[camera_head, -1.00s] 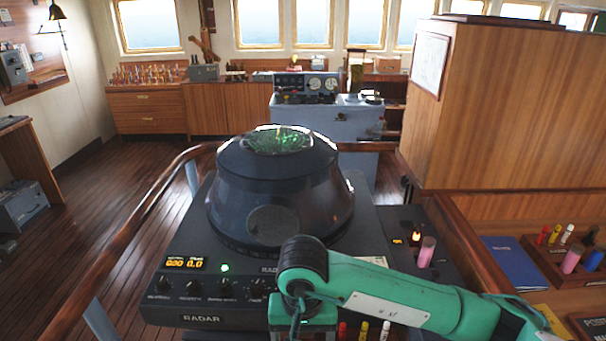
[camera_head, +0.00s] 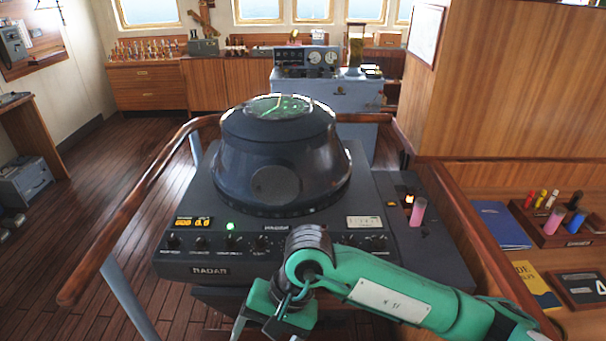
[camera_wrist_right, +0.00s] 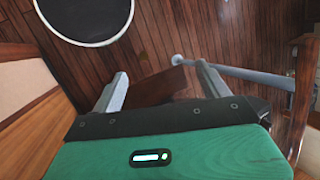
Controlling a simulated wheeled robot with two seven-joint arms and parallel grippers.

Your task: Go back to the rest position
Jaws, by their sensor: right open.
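My right arm (camera_head: 400,292) comes in from the lower right, in front of the radar console. Its gripper (camera_head: 262,332) points down at the bottom edge of the head view, just below the console front, and is partly cut off. In the right wrist view the two grey fingers (camera_wrist_right: 162,88) stand wide apart with nothing held between them; the plank floor and a brown piece show behind. My left gripper is not in view.
The radar console (camera_head: 210,271) with its dark hood (camera_head: 275,165) fills the middle. A wooden handrail (camera_head: 130,215) curves around it. A pink cylinder (camera_head: 418,211) stands on its right side. A desk at right holds a rack (camera_head: 548,228), blue booklet (camera_head: 500,224) and yellow book (camera_head: 537,285).

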